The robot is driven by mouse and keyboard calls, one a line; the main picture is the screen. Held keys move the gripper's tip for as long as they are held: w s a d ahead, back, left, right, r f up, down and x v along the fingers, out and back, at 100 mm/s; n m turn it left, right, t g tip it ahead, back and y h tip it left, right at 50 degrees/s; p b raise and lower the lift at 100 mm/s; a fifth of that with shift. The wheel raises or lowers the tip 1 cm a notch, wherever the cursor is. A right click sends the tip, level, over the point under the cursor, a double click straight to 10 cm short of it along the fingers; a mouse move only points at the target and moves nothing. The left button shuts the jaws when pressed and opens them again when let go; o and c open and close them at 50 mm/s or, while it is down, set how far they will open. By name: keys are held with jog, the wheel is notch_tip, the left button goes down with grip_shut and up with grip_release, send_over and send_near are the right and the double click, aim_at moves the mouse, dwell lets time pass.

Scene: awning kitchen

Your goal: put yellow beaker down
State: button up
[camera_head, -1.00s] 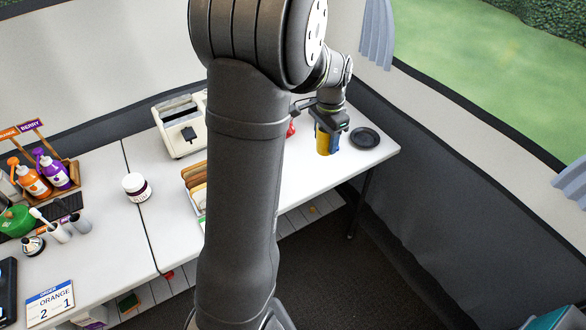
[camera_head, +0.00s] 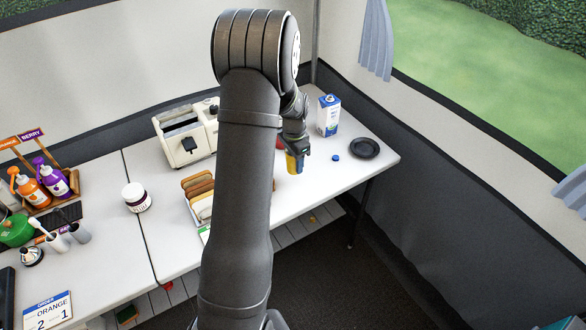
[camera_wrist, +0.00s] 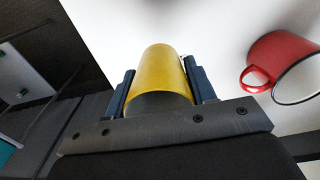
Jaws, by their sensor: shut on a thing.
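The yellow beaker (camera_head: 292,164) is between the fingers of my gripper (camera_head: 297,151), near the table's front edge in the head view. In the wrist view the beaker (camera_wrist: 160,75) sits between the two blue-grey fingers of my gripper (camera_wrist: 160,92), which are shut on it from both sides. Its far end faces the white table. Whether it touches the table cannot be told. My arm hides part of the table.
A red mug (camera_wrist: 283,68) lies close to the beaker's right in the wrist view. A milk carton (camera_head: 328,115), a blue cap (camera_head: 336,158) and a dark plate (camera_head: 365,148) are right of my gripper. The toaster (camera_head: 184,137) and bread rack (camera_head: 198,192) are left.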

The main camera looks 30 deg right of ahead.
aim_at(293, 169)
jog(key=shift+w+a+f, duration=0.1)
jog(key=shift+w+f, duration=0.05)
jog(key=shift+f, duration=2)
jog(key=shift+f, duration=0.1)
jog(key=o, duration=1)
jog(key=shift+c, duration=0.2)
notch_tip(293, 169, up, 12)
